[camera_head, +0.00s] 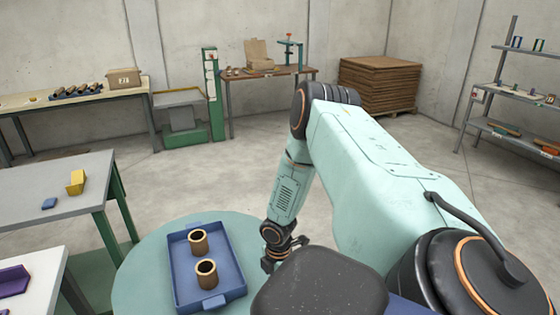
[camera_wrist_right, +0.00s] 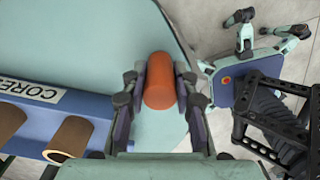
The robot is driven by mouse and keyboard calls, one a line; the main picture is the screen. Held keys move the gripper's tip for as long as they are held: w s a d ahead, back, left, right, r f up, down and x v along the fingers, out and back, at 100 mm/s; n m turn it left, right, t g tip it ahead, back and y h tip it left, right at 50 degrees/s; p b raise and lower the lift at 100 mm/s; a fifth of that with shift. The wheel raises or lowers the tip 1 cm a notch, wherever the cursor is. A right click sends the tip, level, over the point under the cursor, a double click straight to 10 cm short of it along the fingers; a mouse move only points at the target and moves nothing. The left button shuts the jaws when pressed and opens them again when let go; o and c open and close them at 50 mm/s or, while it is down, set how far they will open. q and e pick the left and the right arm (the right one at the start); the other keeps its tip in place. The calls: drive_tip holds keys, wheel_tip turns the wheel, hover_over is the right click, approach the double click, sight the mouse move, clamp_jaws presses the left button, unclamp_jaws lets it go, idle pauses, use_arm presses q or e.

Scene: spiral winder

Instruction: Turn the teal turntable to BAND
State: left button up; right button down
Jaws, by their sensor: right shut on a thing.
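The teal turntable (camera_head: 141,272) is a round top at the bottom of the head view. It also fills much of the right wrist view (camera_wrist_right: 105,45). A blue tray (camera_head: 182,272) lies on it, holding two brown tubes, and its label reads CORES in the wrist view. An upright orange-red handle (camera_wrist_right: 160,82) stands near the turntable's edge. My right gripper (camera_wrist_right: 160,88) is shut on this handle, with a finger on each side. In the head view my right gripper (camera_head: 276,260) is at the turntable's right edge, partly hidden by my arm. I see no BAND marking. My left gripper is out of view.
A grey table (camera_head: 50,190) with a yellow block and a blue piece stands at left. A white table (camera_head: 30,280) with a purple tray is at the lower left. Benches, stacked boards (camera_head: 380,85) and a shelf are further back. Open floor lies between.

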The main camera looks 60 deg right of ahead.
drive_tip(key=shift+w, duration=0.15)
drive_tip(key=c, duration=1.1)
unclamp_jaws()
drive_tip(key=shift+o, duration=0.2)
drive_tip(key=shift+r, duration=0.1)
wheel_tip(320, 180, up, 10)
drive_tip(key=shift+f, duration=0.2)
drive_tip(key=shift+r, duration=1.1)
